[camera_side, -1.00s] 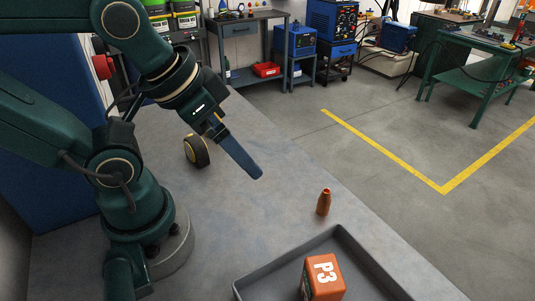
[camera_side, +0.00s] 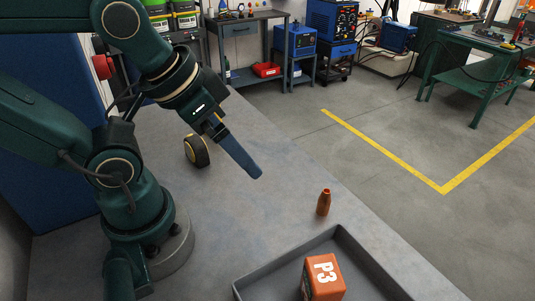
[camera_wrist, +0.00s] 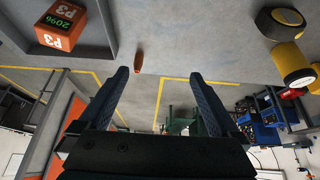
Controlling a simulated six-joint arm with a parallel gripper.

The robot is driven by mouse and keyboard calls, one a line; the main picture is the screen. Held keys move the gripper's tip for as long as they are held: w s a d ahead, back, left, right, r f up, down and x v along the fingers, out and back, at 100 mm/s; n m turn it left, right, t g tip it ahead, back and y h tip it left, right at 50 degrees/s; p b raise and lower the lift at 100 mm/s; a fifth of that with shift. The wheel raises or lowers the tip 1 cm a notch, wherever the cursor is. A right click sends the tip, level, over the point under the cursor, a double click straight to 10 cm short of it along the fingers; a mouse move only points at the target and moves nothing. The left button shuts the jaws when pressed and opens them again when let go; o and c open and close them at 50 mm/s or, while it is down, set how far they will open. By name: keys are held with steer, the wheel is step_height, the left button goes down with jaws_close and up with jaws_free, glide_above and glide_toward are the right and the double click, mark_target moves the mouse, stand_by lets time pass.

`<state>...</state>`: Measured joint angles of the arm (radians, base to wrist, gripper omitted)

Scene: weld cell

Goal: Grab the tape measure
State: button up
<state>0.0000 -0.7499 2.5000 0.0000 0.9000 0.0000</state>
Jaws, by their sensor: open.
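A round black-and-yellow thing, which looks like the tape measure (camera_wrist: 280,22), is on the grey bench at the upper right of the wrist view. In the side view a black-and-yellow round thing (camera_side: 197,150), probably the same one, shows just below my wrist, beside the fingers. My gripper (camera_wrist: 160,78) has its two dark blue fingers wide apart with nothing between them. In the side view my gripper (camera_side: 256,172) points down to the right above the bench, and one finger hides the other. The fingers are apart from the tape measure.
A yellow cylinder (camera_wrist: 292,62) with black bands is close to the tape measure in the wrist view. An orange nozzle-like piece (camera_side: 324,202) stands on the bench. A grey tray (camera_side: 358,252) holds an orange P3 block (camera_side: 323,278). The mid-bench is clear.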

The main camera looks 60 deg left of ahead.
steer(key=shift+c, duration=1.1)
step_height(320, 180, up, 5)
steer(key=m+g+y, duration=0.4)
steer(key=m+g, duration=0.2)
steer(key=m, duration=1)
glide_above(193, 138)
steer(key=d, duration=0.1)
step_height(193, 138, down, 15)
steer(key=shift+w+a+f, duration=0.1)
steer(key=shift+x, duration=2.65)
steer(key=shift+a+y, duration=0.1)
steer(key=shift+y, duration=0.2)
steer(key=shift+c, duration=0.3)
jaws_close()
